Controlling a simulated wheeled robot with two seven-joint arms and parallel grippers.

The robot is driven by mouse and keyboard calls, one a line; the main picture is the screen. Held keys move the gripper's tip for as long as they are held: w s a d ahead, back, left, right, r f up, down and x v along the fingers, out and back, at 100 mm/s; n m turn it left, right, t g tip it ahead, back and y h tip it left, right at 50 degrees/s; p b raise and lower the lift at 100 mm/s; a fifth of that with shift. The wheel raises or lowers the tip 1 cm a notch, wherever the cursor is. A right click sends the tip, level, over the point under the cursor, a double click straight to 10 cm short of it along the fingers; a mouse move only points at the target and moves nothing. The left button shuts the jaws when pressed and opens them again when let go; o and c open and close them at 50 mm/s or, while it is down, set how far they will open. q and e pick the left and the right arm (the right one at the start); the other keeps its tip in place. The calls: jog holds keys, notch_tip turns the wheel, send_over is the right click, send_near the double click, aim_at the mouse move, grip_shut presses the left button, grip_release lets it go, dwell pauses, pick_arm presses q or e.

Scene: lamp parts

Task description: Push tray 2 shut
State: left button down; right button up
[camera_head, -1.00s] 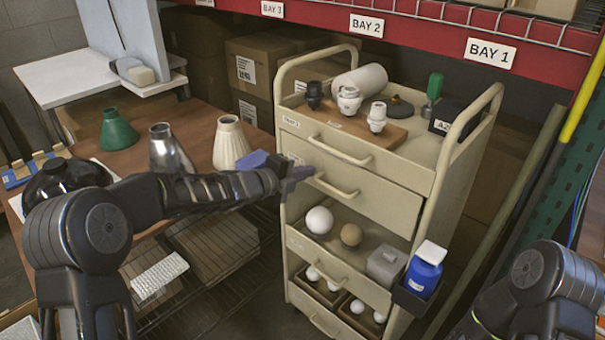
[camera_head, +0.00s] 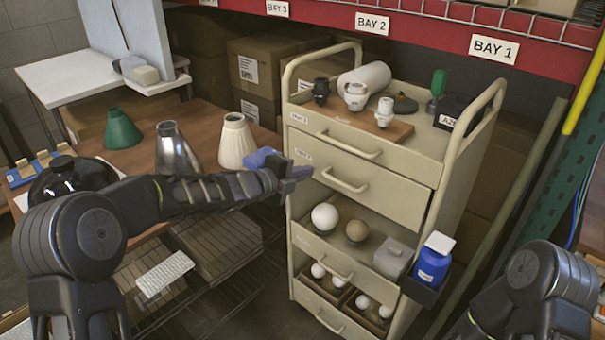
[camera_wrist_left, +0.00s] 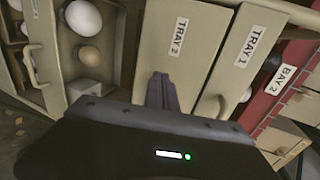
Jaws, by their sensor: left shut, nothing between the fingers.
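Tray 2 (camera_head: 385,195) is the second drawer front of the cream cart, with a bar handle. Its front looks about level with tray 1 (camera_head: 365,148) above; I cannot tell whether a small gap remains. The TRAY 2 label shows in the left wrist view (camera_wrist_left: 178,36). My left gripper (camera_head: 298,172) is shut and empty, in front of the left part of tray 2, left of its handle. In the left wrist view its fingertips (camera_wrist_left: 161,85) lie over tray 2 below the label. Contact cannot be told. My right arm shows at lower right; its gripper is out of view.
Below tray 2, an open level holds a white ball (camera_head: 325,216), a tan ball (camera_head: 356,230) and a grey box (camera_head: 393,260). A blue bottle (camera_head: 433,262) sits in a side holder. Lamp sockets stand on the cart top. A table with lampshades (camera_head: 237,142) is at left.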

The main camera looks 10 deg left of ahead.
pick_arm(q)
jog(key=v, duration=1)
jog(key=shift+s+a, duration=0.2)
jog(key=shift+s, duration=0.05)
jog(key=shift+f, duration=0.1)
jog(key=s+d+f+n+g+y+p, duration=0.1)
jog(key=s+f+n, duration=0.3)
jog(key=f+n, duration=0.3)
jog(key=s+f+n+g+y+p, duration=0.2)
jog(key=s+f+n, duration=0.1)
jog(key=f+n, duration=0.35)
jog(key=s+d+f+n+g+y+p, duration=0.1)
jog(key=s+f+n, duration=0.3)
jog(key=f+n, duration=0.35)
jog(key=s+d+f+n+g+p, duration=0.1)
jog(key=s+f+n+g+p, duration=0.1)
jog(key=s, duration=0.7)
jog(key=s+d+f+n+g+p, duration=0.1)
jog(key=s+f+n+g+p, duration=0.1)
jog(key=s+f, duration=0.3)
jog(key=s+d+f+n+g+p, duration=0.1)
jog(key=s+f+n+g+p, duration=0.1)
jog(key=s, duration=1)
jog(key=shift+s+d+f+g, duration=0.35)
jog(key=shift+f+g, duration=0.25)
jog(key=shift+f, duration=0.3)
